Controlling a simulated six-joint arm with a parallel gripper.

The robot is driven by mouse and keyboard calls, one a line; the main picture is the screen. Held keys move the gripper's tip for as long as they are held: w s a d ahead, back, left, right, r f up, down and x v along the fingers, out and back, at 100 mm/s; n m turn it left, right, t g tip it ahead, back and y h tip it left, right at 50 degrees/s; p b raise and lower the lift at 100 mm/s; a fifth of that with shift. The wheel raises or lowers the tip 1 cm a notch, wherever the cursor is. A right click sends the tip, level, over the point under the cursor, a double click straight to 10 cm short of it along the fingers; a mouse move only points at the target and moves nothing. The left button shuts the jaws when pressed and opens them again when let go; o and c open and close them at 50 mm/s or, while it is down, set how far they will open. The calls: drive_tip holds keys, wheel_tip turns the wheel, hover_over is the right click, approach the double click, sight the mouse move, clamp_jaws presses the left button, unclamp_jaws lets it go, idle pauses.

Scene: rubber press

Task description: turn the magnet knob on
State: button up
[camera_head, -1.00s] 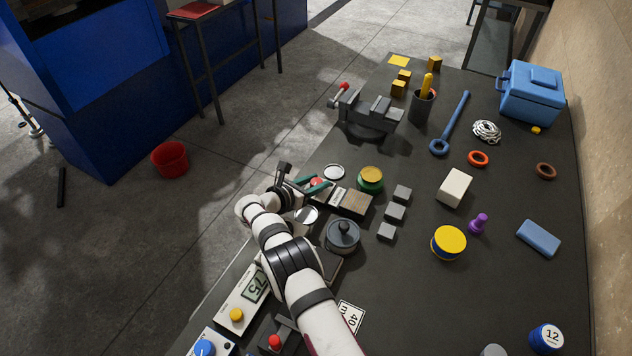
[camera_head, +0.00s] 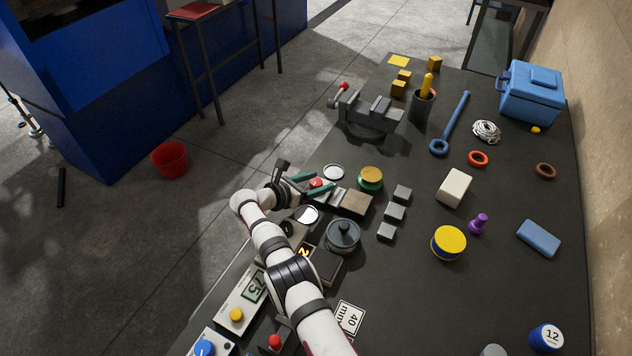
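A small red knob (camera_head: 316,183) sits on a light grey and tan block (camera_head: 354,202) near the table's left edge. I cannot read any marking that tells on from off. My gripper (camera_head: 318,182) has teal fingers, reaching in from the left. The fingers are spread apart, one on the far side of the red knob and one on the near side. I cannot tell whether either finger touches it. The white and black arm comes up from the bottom of the picture.
A vise (camera_head: 368,115) stands beyond the knob. A white-topped disc (camera_head: 334,172), a green and yellow round piece (camera_head: 370,178), several grey blocks (camera_head: 395,212) and a grey lidded pot (camera_head: 342,236) are close by. A panel with a display (camera_head: 252,288) lies nearer.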

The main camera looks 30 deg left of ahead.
drive_tip(key=shift+a, duration=0.1)
drive_tip(key=v, duration=1.5)
drive_tip(key=shift+s+r, duration=0.2)
drive_tip(key=shift+s, duration=0.1)
drive_tip(key=shift+a, duration=0.1)
